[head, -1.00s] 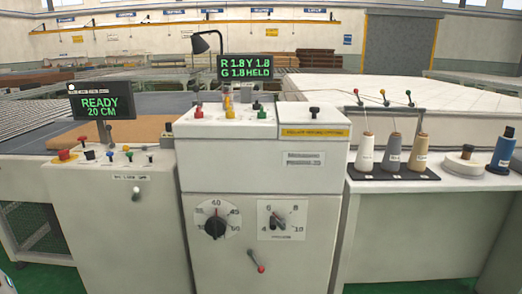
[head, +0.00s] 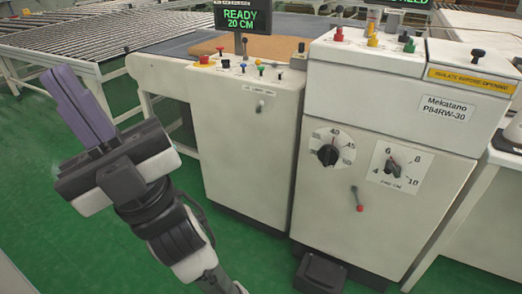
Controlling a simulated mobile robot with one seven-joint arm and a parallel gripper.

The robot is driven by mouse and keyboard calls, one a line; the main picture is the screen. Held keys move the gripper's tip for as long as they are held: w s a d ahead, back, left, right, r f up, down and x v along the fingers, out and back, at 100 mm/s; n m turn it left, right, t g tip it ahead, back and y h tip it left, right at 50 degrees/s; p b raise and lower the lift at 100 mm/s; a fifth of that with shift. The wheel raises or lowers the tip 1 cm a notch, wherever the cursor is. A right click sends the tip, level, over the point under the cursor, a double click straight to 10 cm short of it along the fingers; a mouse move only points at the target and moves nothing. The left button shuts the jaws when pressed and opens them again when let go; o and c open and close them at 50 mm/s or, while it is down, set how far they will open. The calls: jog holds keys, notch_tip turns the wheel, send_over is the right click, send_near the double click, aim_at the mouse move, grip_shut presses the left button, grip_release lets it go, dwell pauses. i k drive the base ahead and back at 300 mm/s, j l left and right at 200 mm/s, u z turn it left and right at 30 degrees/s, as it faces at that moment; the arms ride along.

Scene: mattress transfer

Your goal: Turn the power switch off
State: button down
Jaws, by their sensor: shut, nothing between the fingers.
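My gripper (head: 68,92) is at the left of the head view, with its purple fingers shut, empty and pointing up and left. It is over the green floor, well apart from the cabinets. A small pale-knobbed lever (head: 260,106) is on the front of the left cabinet (head: 245,150), under a label too small to read. A red-tipped lever (head: 357,199) is low on the front of the middle cabinet (head: 325,205), below two dials. I cannot tell from the labels which of these is the power switch.
The left cabinet's top carries a red button on yellow (head: 204,60), several small coloured knobs and a display (head: 242,18) reading READY 20 CM. A dark pedal-like box (head: 320,272) lies on the floor before the middle cabinet. A roller conveyor (head: 75,45) stands behind; the green floor at left is open.

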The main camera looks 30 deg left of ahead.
aim_at(203, 60)
jog(key=i+j, duration=0.1)
jog(key=j, duration=0.35)
jog(key=i+j, duration=0.15)
jog(key=j, duration=0.35)
jog(key=i+j, duration=0.1)
jog(key=j, duration=0.35)
jog(key=i+j, duration=0.1)
jog(key=j, duration=0.4)
jog(key=i+j, duration=0.15)
jog(key=j, duration=0.3)
jog(key=i+j, duration=0.1)
jog(key=j, duration=0.4)
jog(key=i+j, duration=0.1)
jog(key=j, duration=0.35)
jog(key=i+j, duration=0.7)
